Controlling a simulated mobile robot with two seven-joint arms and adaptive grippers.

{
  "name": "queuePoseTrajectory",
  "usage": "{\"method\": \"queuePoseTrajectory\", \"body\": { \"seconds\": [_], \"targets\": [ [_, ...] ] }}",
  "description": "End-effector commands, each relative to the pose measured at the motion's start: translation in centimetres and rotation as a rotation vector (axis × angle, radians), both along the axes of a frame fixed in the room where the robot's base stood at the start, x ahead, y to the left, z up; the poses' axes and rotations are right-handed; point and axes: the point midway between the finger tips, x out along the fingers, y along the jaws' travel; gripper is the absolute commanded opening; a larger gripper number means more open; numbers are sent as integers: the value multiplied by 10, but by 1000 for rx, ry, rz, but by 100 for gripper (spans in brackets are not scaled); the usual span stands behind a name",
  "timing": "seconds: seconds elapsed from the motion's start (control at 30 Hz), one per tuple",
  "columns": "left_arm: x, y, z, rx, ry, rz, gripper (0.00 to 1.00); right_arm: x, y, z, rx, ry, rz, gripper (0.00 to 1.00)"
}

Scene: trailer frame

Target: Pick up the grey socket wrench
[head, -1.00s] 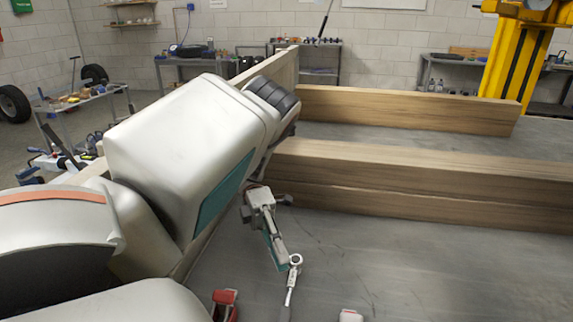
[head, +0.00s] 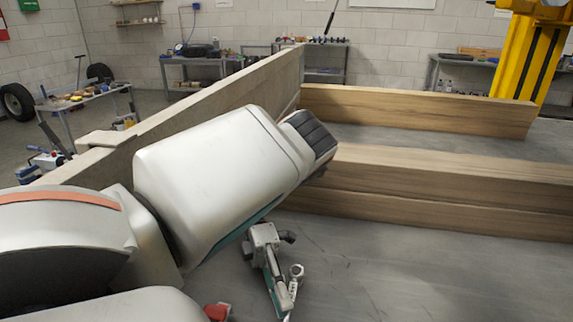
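The grey socket wrench (head: 297,271) lies on the grey floor of the trailer frame at the bottom centre. Its round head shows; most of its handle is hidden by my gripper or cut off by the lower edge. My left gripper (head: 284,303) points down beside the wrench head, its fingertips at the handle. I see its fingers almost edge-on, so I cannot tell how far apart they are or whether they touch the wrench. My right gripper is not in view.
A red object (head: 217,312) is partly in view at the bottom edge, left of the gripper. Wooden beams (head: 430,187) cross behind the wrench, and a long side board (head: 160,140) runs along the left. The grey floor right of the wrench is clear.

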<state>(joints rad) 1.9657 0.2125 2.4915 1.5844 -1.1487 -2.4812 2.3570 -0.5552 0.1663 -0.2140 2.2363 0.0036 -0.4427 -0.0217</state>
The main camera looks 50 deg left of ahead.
Motion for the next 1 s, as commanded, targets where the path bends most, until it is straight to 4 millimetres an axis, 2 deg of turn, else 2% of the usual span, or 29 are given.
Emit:
{"method": "queuePoseTrajectory", "body": {
  "seconds": [0.13,0.4,0.5,0.87,1.0],
  "targets": [
    [-4,-14,-4,2,-1,-1,19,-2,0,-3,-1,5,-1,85],
    [-4,-17,-5,2,-4,0,19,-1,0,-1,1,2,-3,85],
    [-4,-17,-5,2,-4,0,0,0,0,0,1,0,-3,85],
    [-4,-17,-3,1,-4,0,0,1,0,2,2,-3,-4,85],
    [-4,-17,5,1,-7,-1,0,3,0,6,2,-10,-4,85]
  ]
}}
